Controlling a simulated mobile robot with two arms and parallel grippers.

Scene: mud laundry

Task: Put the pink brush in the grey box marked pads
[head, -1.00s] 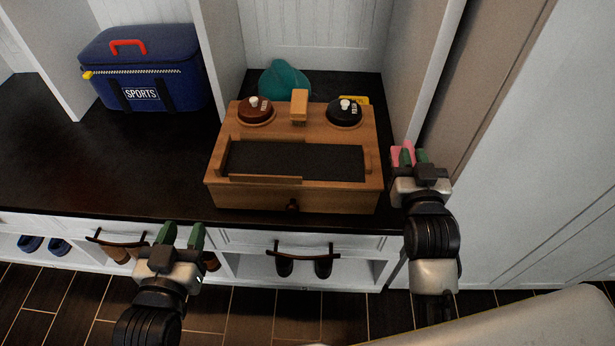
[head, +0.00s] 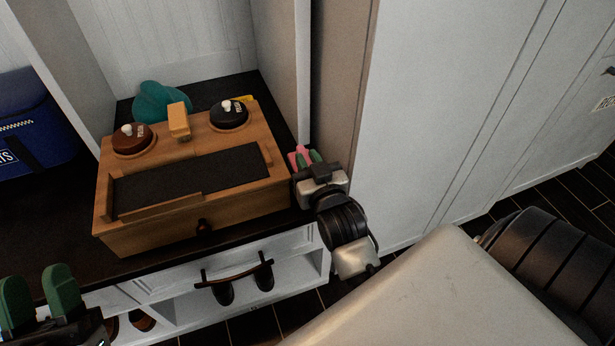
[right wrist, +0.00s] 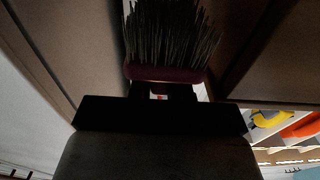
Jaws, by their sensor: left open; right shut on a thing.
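The pink brush (head: 298,154) shows as a small pink patch at my right gripper (head: 309,160), beside the right end of the wooden shoe-care box. My right gripper is shut on it. In the right wrist view the brush (right wrist: 168,74) shows a dark reddish body with dark bristles pointing up. My left gripper (head: 40,298) is open and empty at the lower left, in front of the counter. I see no grey box marked pads in these views.
The wooden box (head: 150,235) stands on the black counter (head: 75,265), with two round tins (head: 229,114) and a small brush (head: 179,122) on top. A teal object (head: 160,101) lies behind it. A blue bag (head: 32,125) is at left. White cabinet doors (head: 450,110) stand right.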

